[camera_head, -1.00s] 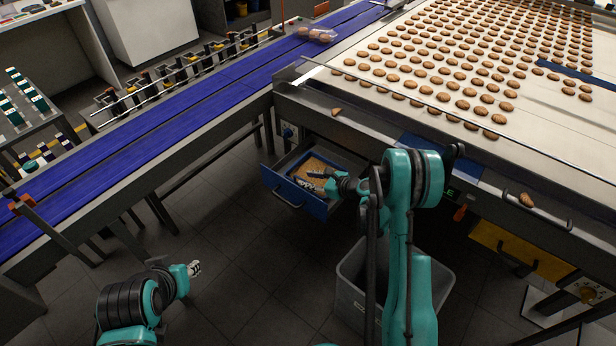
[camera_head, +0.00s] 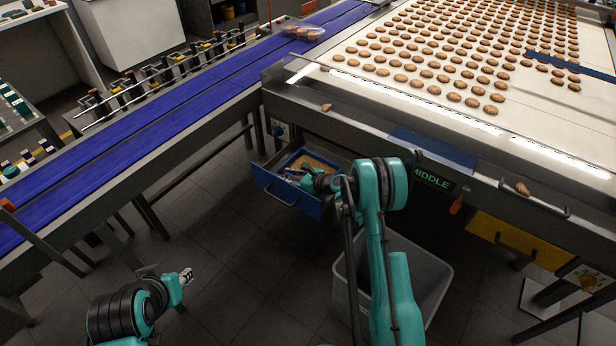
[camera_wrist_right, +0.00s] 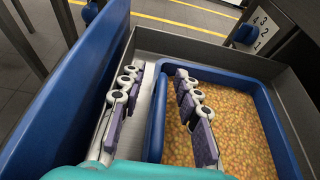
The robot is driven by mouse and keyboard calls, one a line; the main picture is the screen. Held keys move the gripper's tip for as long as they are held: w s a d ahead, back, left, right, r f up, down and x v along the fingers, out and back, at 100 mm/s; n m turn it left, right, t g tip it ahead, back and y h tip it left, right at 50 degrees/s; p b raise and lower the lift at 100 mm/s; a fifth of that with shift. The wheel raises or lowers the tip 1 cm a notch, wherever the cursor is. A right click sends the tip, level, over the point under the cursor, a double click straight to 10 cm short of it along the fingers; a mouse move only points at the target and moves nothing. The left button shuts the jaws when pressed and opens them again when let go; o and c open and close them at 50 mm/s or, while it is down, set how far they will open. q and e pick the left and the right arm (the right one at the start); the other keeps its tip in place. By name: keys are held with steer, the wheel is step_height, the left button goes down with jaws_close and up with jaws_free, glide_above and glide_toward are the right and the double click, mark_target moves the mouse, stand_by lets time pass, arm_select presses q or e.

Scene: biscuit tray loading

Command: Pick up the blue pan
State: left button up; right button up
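The blue pan (camera_head: 291,159) sits in an open drawer under the oven belt. In the right wrist view the pan (camera_wrist_right: 226,77) is rectangular and its floor is covered with orange-brown crumbs. My right gripper (camera_head: 290,175) is down at the drawer's front side. In the wrist view my right gripper (camera_wrist_right: 157,78) is open: one finger is outside the pan, the other inside, with the pan's near wall between them. Gaps show on both sides of that wall. My left gripper (camera_head: 186,276) hangs empty over the floor at lower left, too small to tell open or shut.
The drawer has a blue front (camera_wrist_right: 88,85) and grey walls, with a narrow gap beside the pan. A grey bin (camera_head: 436,275) stands below. A blue conveyor (camera_head: 190,107) runs at left. Biscuits cover the white belt (camera_head: 350,85). A loose biscuit (camera_head: 327,107) lies on the machine's edge.

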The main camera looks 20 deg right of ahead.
steer(key=shift+c, duration=0.3)
jaws_close()
steer(key=shift+r, duration=0.1)
steer(key=shift+r+p, duration=2.05)
steer(key=shift+r, duration=2.9)
